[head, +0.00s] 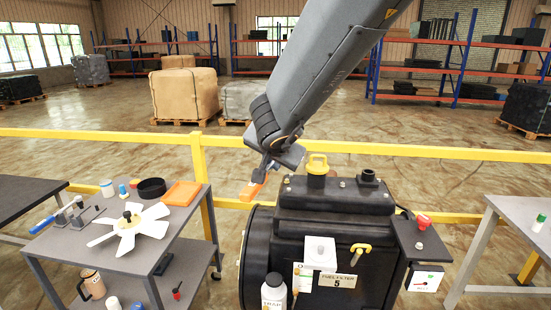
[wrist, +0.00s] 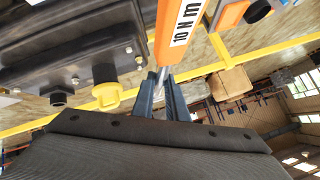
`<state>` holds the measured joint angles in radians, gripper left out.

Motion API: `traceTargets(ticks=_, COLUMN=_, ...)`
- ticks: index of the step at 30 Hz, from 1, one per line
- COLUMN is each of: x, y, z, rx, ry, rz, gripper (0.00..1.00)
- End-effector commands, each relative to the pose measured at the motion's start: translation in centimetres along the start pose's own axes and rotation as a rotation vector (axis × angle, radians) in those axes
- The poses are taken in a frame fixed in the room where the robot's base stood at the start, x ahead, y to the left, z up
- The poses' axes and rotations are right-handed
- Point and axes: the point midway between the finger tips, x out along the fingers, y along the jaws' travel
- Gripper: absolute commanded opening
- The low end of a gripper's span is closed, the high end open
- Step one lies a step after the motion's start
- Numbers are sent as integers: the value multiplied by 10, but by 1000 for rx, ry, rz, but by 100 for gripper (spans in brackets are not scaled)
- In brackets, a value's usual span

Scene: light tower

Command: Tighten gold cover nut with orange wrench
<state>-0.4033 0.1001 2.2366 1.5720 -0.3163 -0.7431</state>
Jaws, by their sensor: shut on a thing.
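My gripper (head: 266,170) hangs above and left of the black machine's top, shut on an orange wrench (head: 250,190). In the wrist view the fingers (wrist: 162,78) close around the wrench's thin end, and its orange body (wrist: 178,30), marked "10 N m", runs up out of the frame. The wrench is in the air, apart from the machine (head: 330,215). A yellow cap (head: 317,165) stands on the machine's top and shows in the wrist view (wrist: 107,95). I cannot make out a gold cover nut for certain; small bolts on the machine are too small to tell.
A grey cart (head: 150,262) at left carries a white fan (head: 130,230), an orange tray (head: 181,193) and a black bowl (head: 151,188). A yellow rail (head: 400,151) runs behind the machine. A white bottle (head: 273,290) stands in front. Another table (head: 520,205) is at right.

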Motion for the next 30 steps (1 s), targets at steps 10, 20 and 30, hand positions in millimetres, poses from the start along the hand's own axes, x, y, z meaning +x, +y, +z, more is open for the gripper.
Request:
traceTargets(ticks=10, x=1, y=10, z=-6, rx=16, ry=6, rz=13, gripper=0)
traceTargets(ticks=20, x=20, y=18, z=14, rx=12, ry=4, rz=10, gripper=0)
traceTargets(ticks=30, x=32, y=26, z=26, rx=5, ry=1, rz=2, gripper=0)
